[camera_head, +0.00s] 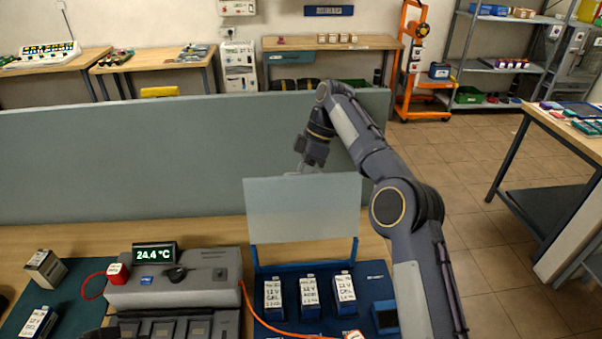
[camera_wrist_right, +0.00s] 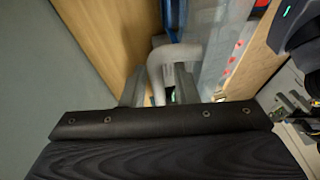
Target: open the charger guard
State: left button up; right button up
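The charger guard (camera_head: 302,210) is a pale translucent panel standing raised, nearly upright, above the back of the blue charger (camera_head: 376,275). Its lower edge meets a blue frame. My right gripper (camera_head: 299,168) reaches over from behind to the panel's top edge. In the right wrist view the pale bent handle (camera_wrist_right: 156,70) lies between the two fingers of my right gripper (camera_wrist_right: 160,85), and the clear panel (camera_wrist_right: 225,45) is to their right. I cannot tell whether the fingers press on the handle. My left gripper is not clearly visible.
Three labelled batteries (camera_head: 309,297) stand in the charger. A grey unit (camera_head: 180,288) with a 24.4 °C display (camera_head: 155,255) is to its left, and an orange cable (camera_head: 262,318) runs between them. A grey-green partition (camera_head: 120,160) stands behind the bench.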

jog(key=shift+o, duration=0.3)
jog(key=shift+a+r, duration=0.1)
jog(key=shift+r, duration=0.25)
